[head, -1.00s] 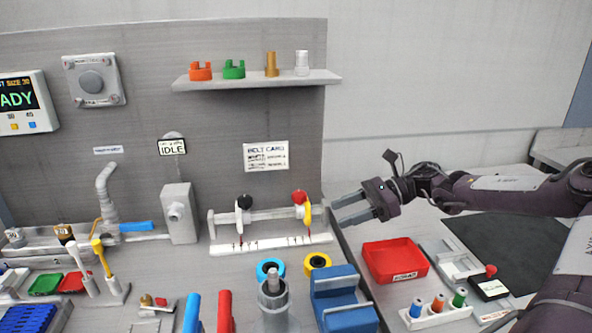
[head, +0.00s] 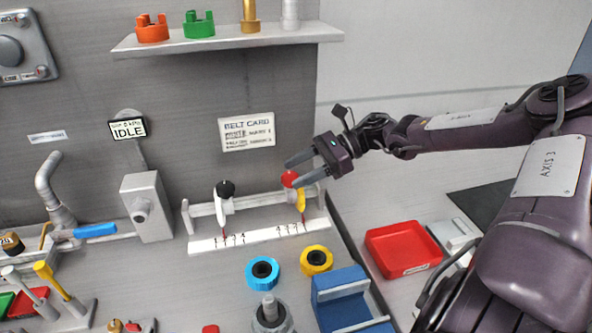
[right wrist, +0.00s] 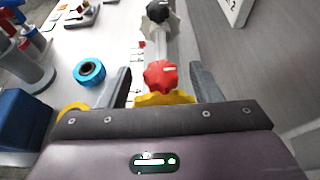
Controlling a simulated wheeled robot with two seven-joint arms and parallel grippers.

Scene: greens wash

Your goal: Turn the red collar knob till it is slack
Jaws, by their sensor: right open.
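The red collar knob (head: 289,179) tops the yellow collar (head: 301,200) at the right end of a grey rail over a numbered scale. In the right wrist view the red knob (right wrist: 161,75) has a white mark on top and lies between my open fingers, with the yellow collar (right wrist: 165,98) under it. My right gripper (head: 303,170) is open, one finger on either side of the knob; whether a finger touches it I cannot tell. A black knob (head: 226,188) on a white collar sits further left on the rail. My left gripper is not in view.
A blue ring (head: 262,271) and a yellow ring (head: 316,260) lie in front of the scale. A blue block (head: 340,295) and a red tray (head: 385,250) stand nearer and to the right. A shelf (head: 230,40) with several parts hangs above.

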